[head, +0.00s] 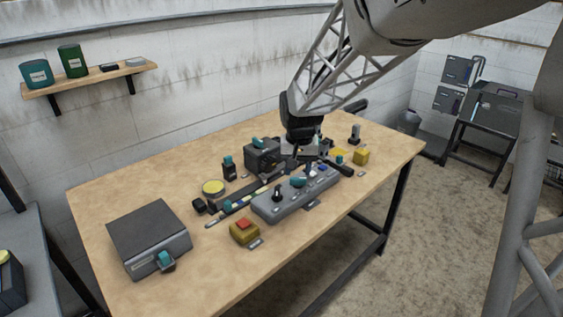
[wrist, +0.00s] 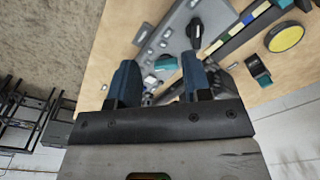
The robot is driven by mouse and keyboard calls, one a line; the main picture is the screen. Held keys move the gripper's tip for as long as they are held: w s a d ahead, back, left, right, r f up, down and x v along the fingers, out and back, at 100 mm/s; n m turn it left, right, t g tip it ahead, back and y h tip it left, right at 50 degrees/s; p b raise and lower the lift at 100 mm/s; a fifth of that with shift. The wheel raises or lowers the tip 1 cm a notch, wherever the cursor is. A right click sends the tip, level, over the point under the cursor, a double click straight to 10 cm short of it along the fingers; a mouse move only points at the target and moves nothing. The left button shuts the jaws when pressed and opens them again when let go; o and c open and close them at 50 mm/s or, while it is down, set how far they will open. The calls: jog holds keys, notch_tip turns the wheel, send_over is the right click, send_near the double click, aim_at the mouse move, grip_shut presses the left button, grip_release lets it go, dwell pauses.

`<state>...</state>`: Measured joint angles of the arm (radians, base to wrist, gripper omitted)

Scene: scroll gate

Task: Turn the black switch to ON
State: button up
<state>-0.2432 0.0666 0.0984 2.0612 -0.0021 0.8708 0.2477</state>
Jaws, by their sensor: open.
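A long grey control panel (head: 290,200) lies on the wooden table and carries a row of controls. A black switch knob (head: 277,193) stands near its left end; it also shows in the wrist view (wrist: 195,33), upper right of my fingers. A teal knob (head: 298,181) sits beside it, and shows in the wrist view (wrist: 165,62) between my fingertips. The ON marking is too small to read. My gripper (head: 313,164) is over the panel's far right part. In the wrist view its two blue fingers (wrist: 159,60) are apart and empty, with the black switch outside them.
A black box with a teal knob (head: 262,158) stands behind the panel. A yellow box with a red button (head: 244,231) is in front, and a yellow block (head: 361,156) is to the right. A large grey box (head: 150,236) stands at the left.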

send_over(277, 190)
jog(key=shift+g, duration=0.3)
notch_tip(277, 190, down, 6)
jog(key=shift+s+f, duration=0.1)
jog(key=shift+f, duration=0.05)
jog(key=shift+f, duration=0.15)
jog(key=shift+f, duration=3.75)
grip_shut()
